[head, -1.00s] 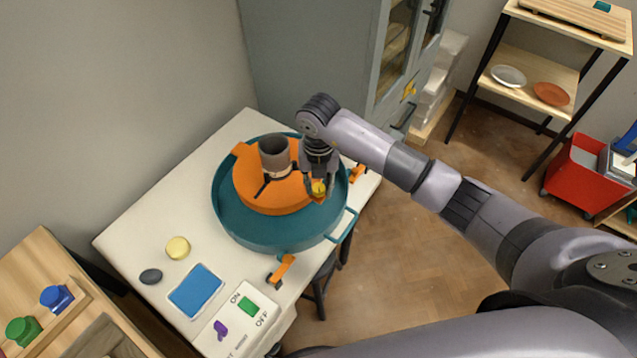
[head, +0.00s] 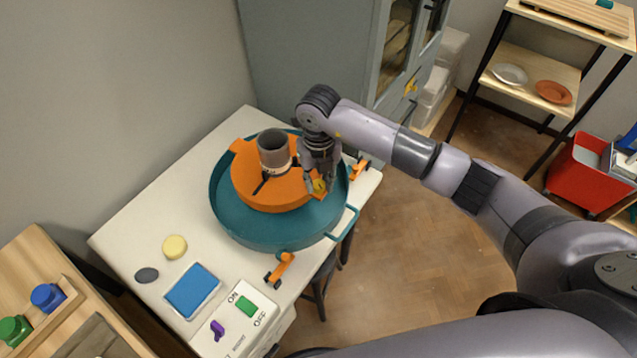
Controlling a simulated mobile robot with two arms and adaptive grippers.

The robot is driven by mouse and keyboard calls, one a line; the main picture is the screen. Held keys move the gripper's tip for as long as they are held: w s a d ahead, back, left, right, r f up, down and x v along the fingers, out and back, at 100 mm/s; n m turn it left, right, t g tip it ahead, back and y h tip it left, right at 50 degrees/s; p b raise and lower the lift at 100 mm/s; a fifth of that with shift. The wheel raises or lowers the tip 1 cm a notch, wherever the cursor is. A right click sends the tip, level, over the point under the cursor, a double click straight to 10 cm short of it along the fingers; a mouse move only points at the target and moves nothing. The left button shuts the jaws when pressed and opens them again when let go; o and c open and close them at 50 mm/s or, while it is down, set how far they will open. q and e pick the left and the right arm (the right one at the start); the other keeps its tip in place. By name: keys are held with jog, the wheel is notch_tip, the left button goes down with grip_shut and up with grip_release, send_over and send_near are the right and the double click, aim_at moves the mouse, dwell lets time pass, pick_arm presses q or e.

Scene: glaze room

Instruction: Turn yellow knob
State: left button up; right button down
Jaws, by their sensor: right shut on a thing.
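The yellow knob (head: 319,186) sits at the right side of the orange round plate (head: 262,197) in the teal basin (head: 240,233). My right gripper (head: 319,184) comes down from above and is shut on the knob; its fingers hide part of it. A grey-brown cup (head: 273,147) stands upright on the orange plate, beside the gripper. My left gripper is not in view.
The white table (head: 140,224) also bears a yellow sponge (head: 174,246), a dark stone-like piece (head: 147,275), a blue tray (head: 192,290) and a switch panel with a green switch (head: 246,306) and purple lever (head: 217,330). A grey cabinet (head: 310,60) stands behind.

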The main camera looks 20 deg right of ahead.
jog(key=n+b, duration=0.3)
jog(key=n, duration=0.1)
jog(key=shift+f+b, duration=0.15)
jog(key=shift+b, duration=0.15)
jog(key=shift+n+b, duration=1.2)
jog(key=shift+n, duration=0.5)
jog(key=shift+r, duration=0.2)
jog(key=c, duration=1.3)
grip_release()
